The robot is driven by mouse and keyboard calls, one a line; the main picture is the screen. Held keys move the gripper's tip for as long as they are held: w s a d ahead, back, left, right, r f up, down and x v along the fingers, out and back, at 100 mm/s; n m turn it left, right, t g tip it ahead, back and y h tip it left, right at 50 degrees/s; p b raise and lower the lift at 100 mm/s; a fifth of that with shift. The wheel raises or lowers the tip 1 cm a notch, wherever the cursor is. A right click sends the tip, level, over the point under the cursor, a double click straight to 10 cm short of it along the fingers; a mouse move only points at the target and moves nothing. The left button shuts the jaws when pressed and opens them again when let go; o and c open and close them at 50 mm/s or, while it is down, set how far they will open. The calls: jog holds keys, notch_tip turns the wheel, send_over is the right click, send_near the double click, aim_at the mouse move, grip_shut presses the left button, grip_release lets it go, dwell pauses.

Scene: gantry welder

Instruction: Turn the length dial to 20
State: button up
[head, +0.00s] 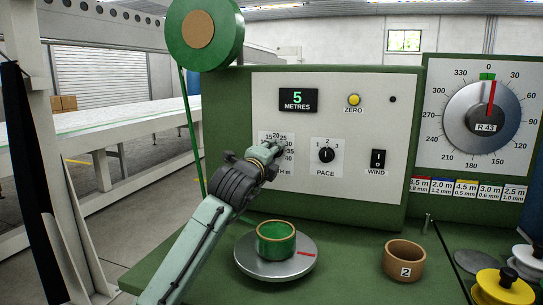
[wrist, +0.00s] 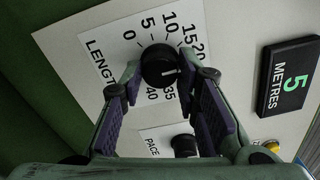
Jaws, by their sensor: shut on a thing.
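The length dial (wrist: 158,60) is a black knob on a white scale plate (head: 268,140) marked from 0 to 40. Its white pointer line points right in the wrist view, roughly toward the 20 side. I cannot read the exact mark, as a finger hides part of the scale. My gripper (wrist: 166,78) has a finger on each side of the knob and is shut on it. In the head view my gripper (head: 264,160) covers the knob and the lower part of the plate. The display (head: 297,100) reads 5 METRES.
The pace knob (head: 326,155) and the wind switch (head: 377,161) sit to the right on the same panel. A yellow zero button (head: 354,100) is above. Below are a green ring (head: 276,243) on a round metal plate and a tan cup (head: 404,262) marked 2.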

dwell(0.5)
jog(key=o, duration=1.2)
jog(key=shift+c, duration=0.2)
jog(key=v, duration=1.2)
